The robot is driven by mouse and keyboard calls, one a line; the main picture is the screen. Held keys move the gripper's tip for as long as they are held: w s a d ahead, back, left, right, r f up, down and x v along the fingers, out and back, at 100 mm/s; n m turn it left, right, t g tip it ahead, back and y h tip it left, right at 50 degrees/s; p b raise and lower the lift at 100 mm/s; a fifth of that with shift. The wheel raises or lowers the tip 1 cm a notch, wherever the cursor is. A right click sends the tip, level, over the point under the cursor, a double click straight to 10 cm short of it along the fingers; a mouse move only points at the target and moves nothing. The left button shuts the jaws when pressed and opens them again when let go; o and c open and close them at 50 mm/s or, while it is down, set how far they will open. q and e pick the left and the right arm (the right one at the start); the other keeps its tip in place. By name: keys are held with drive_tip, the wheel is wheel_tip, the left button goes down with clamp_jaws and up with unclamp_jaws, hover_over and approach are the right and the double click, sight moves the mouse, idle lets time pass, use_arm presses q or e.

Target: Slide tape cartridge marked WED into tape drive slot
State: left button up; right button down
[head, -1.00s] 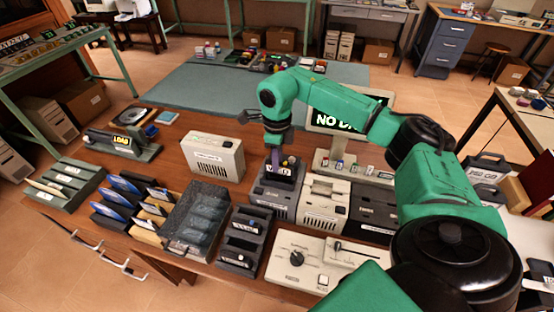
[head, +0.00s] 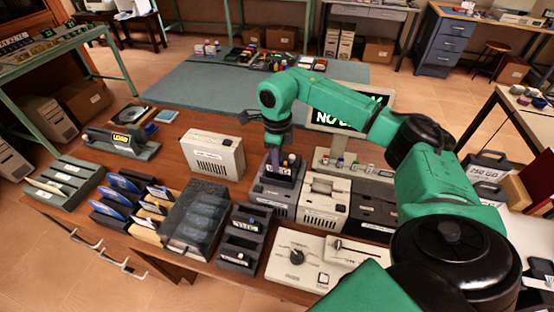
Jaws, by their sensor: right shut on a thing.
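My right gripper (head: 277,155) points down at the middle of the wooden table. It is shut on a dark tape cartridge (head: 288,171), whose lettering is hard to read now. The cartridge stands upright at the top of the grey tape drive (head: 271,195). The gripper hides part of it, and I cannot tell how deep it sits in the slot. My left gripper is not in view.
A beige drive unit (head: 322,202) and a black unit (head: 372,214) stand close on the right. A dark cartridge rack (head: 240,240) and a beige control panel (head: 305,262) are in front. A monitor (head: 341,118) stands behind.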

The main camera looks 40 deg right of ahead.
drive_tip(key=shift+f+b, duration=1.3)
drive_tip(key=shift+f, duration=0.5)
drive_tip(key=c, duration=0.7)
unclamp_jaws()
drive_tip(key=shift+c, duration=0.2)
wheel_tip(320, 180, up, 8)
drive_tip(key=p, duration=0.6)
drive_tip(key=shift+r, duration=0.15)
drive_tip(key=shift+f, duration=0.2)
